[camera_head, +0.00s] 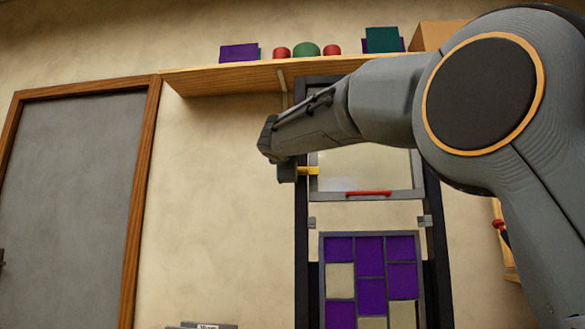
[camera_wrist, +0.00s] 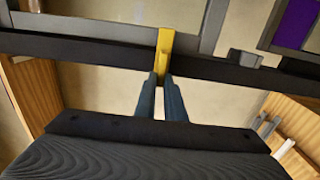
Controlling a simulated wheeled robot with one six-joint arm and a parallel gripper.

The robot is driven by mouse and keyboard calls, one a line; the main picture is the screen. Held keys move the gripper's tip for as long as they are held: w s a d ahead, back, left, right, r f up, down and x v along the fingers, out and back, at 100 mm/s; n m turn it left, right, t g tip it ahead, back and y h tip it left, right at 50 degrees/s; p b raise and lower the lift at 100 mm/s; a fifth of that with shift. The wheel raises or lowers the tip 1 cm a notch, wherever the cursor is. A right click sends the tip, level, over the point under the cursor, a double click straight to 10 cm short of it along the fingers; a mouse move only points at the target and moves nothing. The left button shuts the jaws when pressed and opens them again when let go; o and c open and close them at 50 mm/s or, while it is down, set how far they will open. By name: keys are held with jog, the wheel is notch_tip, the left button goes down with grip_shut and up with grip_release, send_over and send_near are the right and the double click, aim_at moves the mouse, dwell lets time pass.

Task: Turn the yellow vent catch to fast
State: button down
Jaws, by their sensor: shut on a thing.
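The yellow vent catch (camera_head: 308,171) sits on the left side of the dark upright frame, beside the lower part of the upper pane. My gripper (camera_head: 286,173) is at the catch, reaching in from the left. In the wrist view the yellow catch (camera_wrist: 164,50) crosses the dark frame bar, and its near end lies between the two fingertips of my gripper (camera_wrist: 161,82). The fingers are shut on the catch. My gripper hides part of the catch in the head view, and I cannot read any fast mark.
A red handle (camera_head: 368,193) is on the bottom rail of the upper pane (camera_head: 365,170). Below is a leaded panel (camera_head: 371,275) with purple and clear panes. A wooden shelf (camera_head: 215,78) with small items runs above. A grey door (camera_head: 75,200) stands at left, with bare wall between.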

dwell(0.4)
jog(key=c, duration=1.8)
grip_release()
jog(key=shift+c, duration=0.2)
jog(key=shift+s, duration=0.1)
jog(key=s+b, duration=0.2)
jog(key=s, duration=0.5)
jog(key=shift+s, duration=0.3)
jog(key=shift+a, duration=0.1)
